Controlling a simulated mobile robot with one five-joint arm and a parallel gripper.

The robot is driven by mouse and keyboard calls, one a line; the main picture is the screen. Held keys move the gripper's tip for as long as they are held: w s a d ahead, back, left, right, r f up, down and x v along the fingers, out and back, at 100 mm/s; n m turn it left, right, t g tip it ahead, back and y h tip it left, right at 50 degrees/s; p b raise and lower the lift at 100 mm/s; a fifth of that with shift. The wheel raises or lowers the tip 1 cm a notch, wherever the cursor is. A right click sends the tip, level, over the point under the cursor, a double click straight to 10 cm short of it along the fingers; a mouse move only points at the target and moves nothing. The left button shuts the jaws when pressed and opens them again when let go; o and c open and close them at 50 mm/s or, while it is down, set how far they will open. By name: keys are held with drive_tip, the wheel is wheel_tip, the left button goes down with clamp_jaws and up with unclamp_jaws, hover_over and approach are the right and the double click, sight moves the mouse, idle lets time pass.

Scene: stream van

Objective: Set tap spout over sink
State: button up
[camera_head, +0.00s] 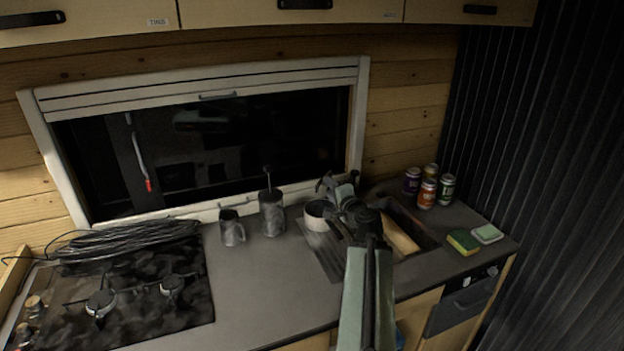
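The sink (427,240) is a dark rectangular basin in the counter at the right of the middle, partly hidden by my arm. My gripper (328,186) is over the back left of the sink, near the window ledge. Dark shapes crowd together there, and I cannot make out the tap spout apart from my gripper and wrist. I cannot tell whether the fingers are open or shut, or whether they touch anything. A light wooden board (401,238) lies in or across the sink.
A grey canister (271,213) and mug (232,229) stand farther left. Several cans (427,193), a sponge (463,242) and a pale block (487,233) are at right. A hob (130,300) is at left.

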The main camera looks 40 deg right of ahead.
drive_tip(key=b+x, duration=0.1)
drive_tip(key=x, duration=0.6)
drive_tip(key=shift+w+d, duration=0.15)
drive_tip(key=shift+d, duration=0.1)
drive_tip(key=shift+c, duration=0.2)
clamp_jaws()
drive_tip(key=shift+a, duration=0.1)
idle(0.9)
